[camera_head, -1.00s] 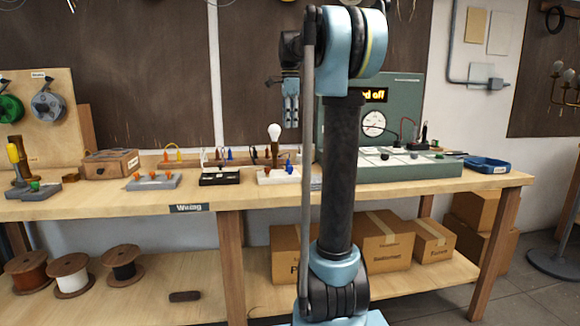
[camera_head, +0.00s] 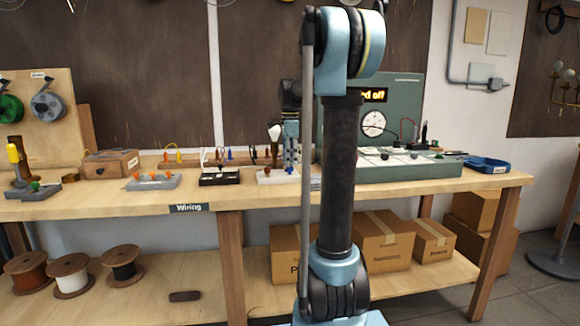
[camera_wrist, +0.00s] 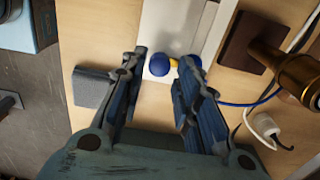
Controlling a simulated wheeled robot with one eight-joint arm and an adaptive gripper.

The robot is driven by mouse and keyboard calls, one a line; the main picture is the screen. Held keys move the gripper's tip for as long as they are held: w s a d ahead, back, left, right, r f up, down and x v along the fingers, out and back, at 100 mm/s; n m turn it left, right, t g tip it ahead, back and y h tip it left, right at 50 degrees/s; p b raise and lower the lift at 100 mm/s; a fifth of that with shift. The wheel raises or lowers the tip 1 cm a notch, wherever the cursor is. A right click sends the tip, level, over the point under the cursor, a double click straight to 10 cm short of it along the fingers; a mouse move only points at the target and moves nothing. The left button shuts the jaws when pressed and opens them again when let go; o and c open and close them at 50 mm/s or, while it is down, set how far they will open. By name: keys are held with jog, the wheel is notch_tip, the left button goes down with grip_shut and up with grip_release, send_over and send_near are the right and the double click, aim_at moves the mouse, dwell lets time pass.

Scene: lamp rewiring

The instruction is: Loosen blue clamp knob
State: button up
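The blue clamp knob (camera_wrist: 160,65) is round and sits on a white block (camera_wrist: 165,25) in the wrist view. In the head view my gripper (camera_head: 291,150) points down over the same white block (camera_head: 268,180), just above the bench, largely hiding the blue knob.
A brown base with a brass lamp stem (camera_wrist: 295,72) stands close on the right in the wrist view, with blue and white wires beside it. A grey block (camera_wrist: 91,88) lies left of my fingers. The green meter box (camera_head: 405,95) stands to the right in the head view.

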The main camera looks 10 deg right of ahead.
jog(key=shift+f, duration=1.15)
jog(key=shift+c, duration=0.4)
grip_shut()
